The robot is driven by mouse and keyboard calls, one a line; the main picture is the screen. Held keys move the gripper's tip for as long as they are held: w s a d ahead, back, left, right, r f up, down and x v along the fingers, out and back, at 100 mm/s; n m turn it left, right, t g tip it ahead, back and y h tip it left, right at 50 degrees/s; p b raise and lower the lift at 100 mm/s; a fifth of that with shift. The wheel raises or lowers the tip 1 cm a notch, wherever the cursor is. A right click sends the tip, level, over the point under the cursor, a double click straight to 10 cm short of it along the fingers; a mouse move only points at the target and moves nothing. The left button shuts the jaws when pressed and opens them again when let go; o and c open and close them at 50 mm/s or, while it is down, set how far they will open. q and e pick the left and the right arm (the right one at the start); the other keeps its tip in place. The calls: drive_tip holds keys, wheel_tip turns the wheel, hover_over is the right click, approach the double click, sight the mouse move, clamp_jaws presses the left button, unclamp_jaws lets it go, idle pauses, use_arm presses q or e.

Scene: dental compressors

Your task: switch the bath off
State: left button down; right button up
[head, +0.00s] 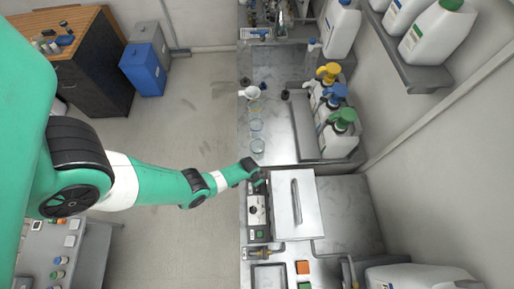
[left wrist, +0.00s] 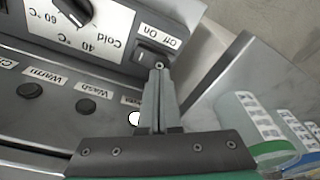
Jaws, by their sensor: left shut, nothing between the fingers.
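The bath (head: 293,205) is a metal box with a closed lid and long handle at the bench's front edge. Its control panel (head: 257,222) faces the aisle. In the left wrist view the panel is upside down, with a temperature dial (left wrist: 72,12) marked Cold, 40 °C and 60 °C, and a dark rocker switch (left wrist: 147,54) under the On and Off labels. My left gripper (left wrist: 159,68) is shut and empty, its tips at the switch and partly covering it. I cannot tell whether they touch. In the head view my left gripper (head: 262,184) is at the panel's far end.
Round buttons (left wrist: 86,106) labelled Wash and Warm and a lit white lamp (left wrist: 135,118) are near the fingers. A tray (head: 318,150) of pump bottles and glass beakers (head: 257,146) stand beyond the bath. A brass tap (head: 262,253) is at its near side.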

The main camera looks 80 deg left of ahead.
use_arm(q)
drive_tip(key=shift+f+b, duration=0.85)
idle(0.3)
wheel_tip(320, 180, up, 7)
drive_tip(key=p, duration=0.7)
drive_tip(key=shift+r, duration=0.1)
idle(0.4)
